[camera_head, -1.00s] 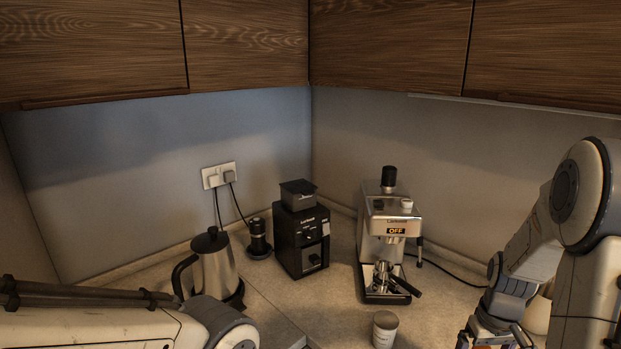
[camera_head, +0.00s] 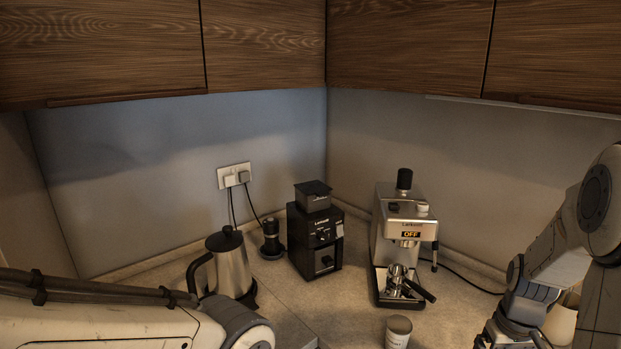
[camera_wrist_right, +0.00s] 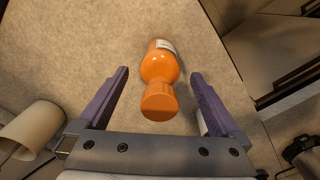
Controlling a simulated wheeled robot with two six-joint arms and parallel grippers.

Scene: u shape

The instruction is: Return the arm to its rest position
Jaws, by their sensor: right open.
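My right arm comes in from the right in the head view, folded over the counter at the right edge. Its gripper (camera_wrist_right: 158,98) shows in the right wrist view with two purple fingers spread apart, nothing gripped between them. An orange bottle (camera_wrist_right: 160,73) with a pale label is on the counter beyond the fingers, in line with the gap. My left arm crosses the lower left of the head view; its gripper is out of the picture.
The counter (camera_head: 345,318) holds a kettle (camera_head: 229,268), a black grinder (camera_head: 313,240), an espresso machine (camera_head: 403,225) showing OFF and a small labelled canister (camera_head: 398,331). A pale cylinder (camera_wrist_right: 30,130) lies left in the wrist view. Wooden cupboards (camera_head: 410,45) hang above.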

